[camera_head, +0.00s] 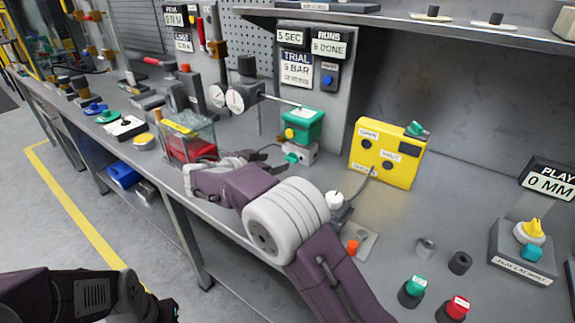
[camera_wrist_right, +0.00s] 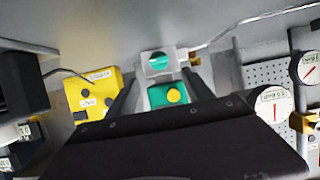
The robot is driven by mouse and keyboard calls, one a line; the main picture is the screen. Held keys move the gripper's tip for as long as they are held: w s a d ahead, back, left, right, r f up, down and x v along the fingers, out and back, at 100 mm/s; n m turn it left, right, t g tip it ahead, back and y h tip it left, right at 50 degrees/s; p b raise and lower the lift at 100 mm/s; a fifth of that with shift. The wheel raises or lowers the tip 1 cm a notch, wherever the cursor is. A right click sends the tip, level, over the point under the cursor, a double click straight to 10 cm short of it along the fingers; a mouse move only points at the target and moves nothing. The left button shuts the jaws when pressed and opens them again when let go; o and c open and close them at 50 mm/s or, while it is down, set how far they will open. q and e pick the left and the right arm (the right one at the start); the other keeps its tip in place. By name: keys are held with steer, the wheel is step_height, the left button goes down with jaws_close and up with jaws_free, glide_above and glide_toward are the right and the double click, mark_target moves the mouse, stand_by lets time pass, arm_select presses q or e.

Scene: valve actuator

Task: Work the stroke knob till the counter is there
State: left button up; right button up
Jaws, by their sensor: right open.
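A green actuator box (camera_head: 302,125) with a yellow knob (camera_head: 289,133) stands at the middle of the bench. A teal knob (camera_head: 292,157) sits on a grey block (camera_head: 306,152) in front of it. My right gripper (camera_head: 272,155) is open beside the block. In the right wrist view its fingers (camera_wrist_right: 158,84) frame the green box (camera_wrist_right: 158,98), with the teal knob (camera_wrist_right: 159,62) beyond; nothing is held. The runs counter (camera_head: 328,45) reads 9 DONE. I cannot read a stroke label. My left gripper (camera_head: 165,308) is at the bottom left, its jaws unclear.
A yellow box (camera_head: 386,150) stands to the right of the block. A red-based clear case (camera_head: 188,135) and gauges (camera_head: 226,98) are to the left. A play panel (camera_head: 550,183) reads 0 MM above a yellow knob (camera_head: 529,231). Buttons (camera_head: 412,290) stand at the front right.

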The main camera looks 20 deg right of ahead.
mark_target(290, 158)
steer(key=x, duration=0.8)
steer(key=shift+w+d+f, duration=0.1)
steer(key=shift+d+f, duration=0.1)
jaws_close()
steer(key=shift+w+a+n+g+h+p, duration=0.2)
steer(key=shift+n+g+h+p, duration=0.3)
steer(key=shift+n+p, duration=0.5)
steer(key=shift+w+n+g+h+p, duration=0.1)
steer(key=shift+n+g+h+p, duration=0.3)
steer(key=shift+n+p, duration=0.55)
steer(key=shift+a+f+n+g+p, duration=0.1)
steer(key=shift+n+g+p, duration=0.25)
steer(key=shift+p, duration=0.3)
steer(key=shift+w+h, duration=0.1)
steer(key=shift+h, duration=0.2)
